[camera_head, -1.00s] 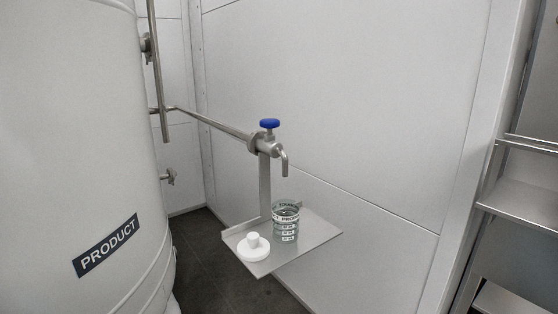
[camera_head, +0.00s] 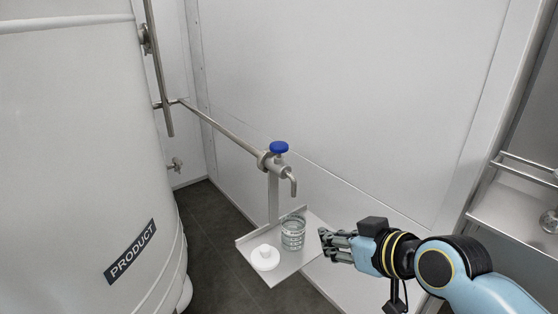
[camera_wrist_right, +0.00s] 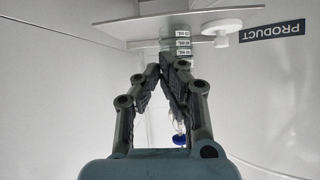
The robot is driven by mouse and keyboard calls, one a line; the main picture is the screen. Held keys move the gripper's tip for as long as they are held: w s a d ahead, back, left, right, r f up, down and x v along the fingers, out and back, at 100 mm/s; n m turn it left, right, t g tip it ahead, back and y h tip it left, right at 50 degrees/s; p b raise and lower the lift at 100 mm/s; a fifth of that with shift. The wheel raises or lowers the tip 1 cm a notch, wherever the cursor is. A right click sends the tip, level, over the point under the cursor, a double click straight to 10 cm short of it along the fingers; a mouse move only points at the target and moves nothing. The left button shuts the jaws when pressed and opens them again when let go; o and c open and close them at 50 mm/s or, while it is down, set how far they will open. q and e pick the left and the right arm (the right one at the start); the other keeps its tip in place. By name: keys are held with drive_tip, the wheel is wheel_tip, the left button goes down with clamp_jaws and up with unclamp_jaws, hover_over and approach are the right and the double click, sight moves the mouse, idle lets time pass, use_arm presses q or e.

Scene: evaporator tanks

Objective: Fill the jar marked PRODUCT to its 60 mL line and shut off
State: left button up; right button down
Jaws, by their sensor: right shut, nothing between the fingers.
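The glass jar (camera_head: 293,232) with marking bands stands upright on the small metal shelf (camera_head: 277,274) below the tap spout (camera_head: 293,186). The tap has a blue knob (camera_head: 279,148). A white lid with a knob (camera_head: 264,257) lies on the shelf left of the jar. My right gripper (camera_head: 326,240) is shut and empty, just right of the jar and apart from it in the head view. In the right wrist view the jar (camera_wrist_right: 174,44) shows upside down beyond the fingertips (camera_wrist_right: 160,70). My left gripper is not in view.
A large tank (camera_head: 70,120) with a PRODUCT label (camera_head: 131,252) stands at left. A pipe (camera_head: 222,131) runs from the wall side to the tap. A metal rack (camera_head: 515,215) stands at the right. Pale wall panels close off the back.

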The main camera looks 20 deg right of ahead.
wheel_tip(320, 180, up, 24)
drive_tip(key=w+a+n+t+y+p, duration=0.1)
drive_tip(key=w+a+t+p, duration=0.1)
drive_tip(key=p, duration=0.4)
drive_tip(key=shift+a+t+y+p, duration=0.4)
drive_tip(key=shift+a, duration=0.05)
drive_tip(key=shift+w, duration=0.1)
drive_tip(key=shift+w, duration=0.1)
drive_tip(key=p, duration=0.1)
hover_over(282, 146)
drive_tip(key=f, duration=0.2)
drive_tip(key=shift+w+a+f, duration=0.1)
drive_tip(key=shift+w+f, duration=0.15)
drive_tip(key=shift+f, duration=0.1)
wheel_tip(282, 146, down, 3)
drive_tip(key=shift+s+r, duration=0.15)
drive_tip(key=shift+r, duration=0.05)
drive_tip(key=shift+f, duration=0.6)
